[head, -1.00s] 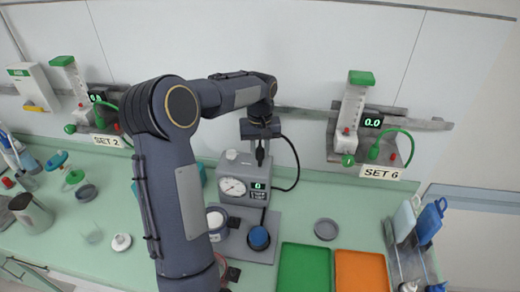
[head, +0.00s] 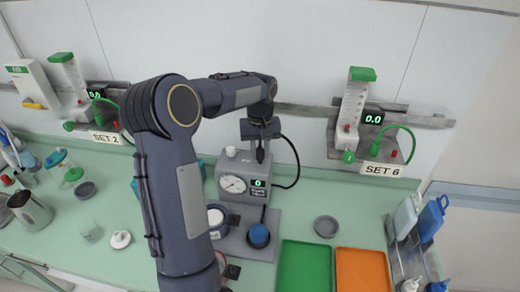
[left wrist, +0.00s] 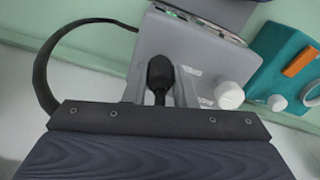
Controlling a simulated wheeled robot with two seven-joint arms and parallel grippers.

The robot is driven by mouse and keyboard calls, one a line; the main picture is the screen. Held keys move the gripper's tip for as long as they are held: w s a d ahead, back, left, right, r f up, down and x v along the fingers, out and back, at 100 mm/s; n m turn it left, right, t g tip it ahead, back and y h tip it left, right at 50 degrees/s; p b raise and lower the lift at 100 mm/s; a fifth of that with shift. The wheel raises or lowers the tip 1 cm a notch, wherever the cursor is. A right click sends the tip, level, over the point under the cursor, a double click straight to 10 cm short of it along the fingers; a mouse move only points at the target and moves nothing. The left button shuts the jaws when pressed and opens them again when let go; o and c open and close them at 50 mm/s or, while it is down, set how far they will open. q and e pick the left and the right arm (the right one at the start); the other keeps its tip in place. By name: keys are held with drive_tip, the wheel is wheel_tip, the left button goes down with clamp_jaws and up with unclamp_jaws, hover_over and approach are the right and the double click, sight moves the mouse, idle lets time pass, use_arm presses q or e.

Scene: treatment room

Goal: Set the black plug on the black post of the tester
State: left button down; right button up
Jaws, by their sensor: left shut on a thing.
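The grey tester (head: 232,186) stands on the bench, with a round dial and a small green-lit display on its front. My left gripper (head: 261,148) is just above the right part of its top, pointing down. It is shut on the black plug (left wrist: 160,73), which sits between the two fingers in the left wrist view. A black cable (head: 297,165) loops down to the right of the gripper and tester. The plug's lower end is close to the tester's top; I cannot tell whether they touch. The black post is not distinguishable. My right gripper is not in view.
A blue round cap (head: 259,237) is in front of the tester. A grey dish (head: 326,227), green tray (head: 303,268) and orange tray (head: 361,270) lie to the right. The SET 6 wall unit (head: 366,145) is at back right. My left arm covers the bench left of the tester.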

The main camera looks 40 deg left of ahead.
sight(260, 149)
use_arm(q)
drive_tip(key=shift+f+b, duration=0.55)
drive_tip(key=shift+f, duration=0.35)
idle(0.7)
drive_tip(key=c, duration=1.1)
unclamp_jaws()
drive_tip(key=shift+r+p, duration=1.1)
drive_tip(key=shift+r, duration=2.4)
